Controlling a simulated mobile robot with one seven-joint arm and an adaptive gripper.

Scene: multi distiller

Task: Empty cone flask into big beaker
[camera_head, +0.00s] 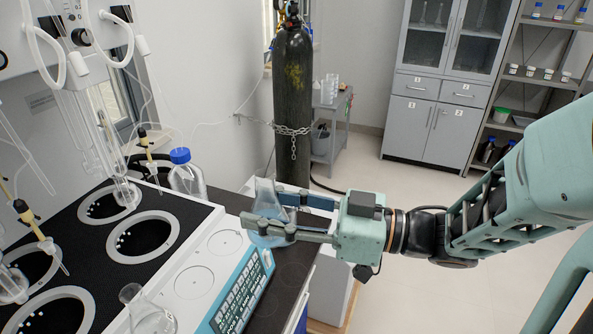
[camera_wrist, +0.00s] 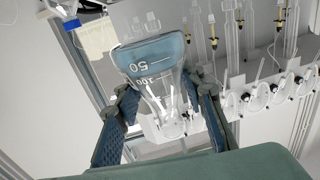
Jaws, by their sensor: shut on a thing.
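My gripper (camera_head: 280,217) is shut on a clear cone flask (camera_head: 266,205) and holds it by its sides. The flask is roughly upright, with pale blue liquid at its bottom. In the wrist view, which is turned upside down, the flask (camera_wrist: 155,75) sits between the two fingers (camera_wrist: 160,115), with its graduations inverted and blue liquid at its wide end. In the head view the flask is beside the right edge of the distiller, above the dark bench top. I cannot make out a big beaker in either view.
The white distiller (camera_head: 195,255) with black round wells and a blue keypad (camera_head: 240,295) stands at left. A blue-capped bottle (camera_head: 186,175) is behind it. Another glass flask (camera_head: 148,318) is at the front. A chained black gas cylinder (camera_head: 293,100) stands behind my gripper. Open floor lies right.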

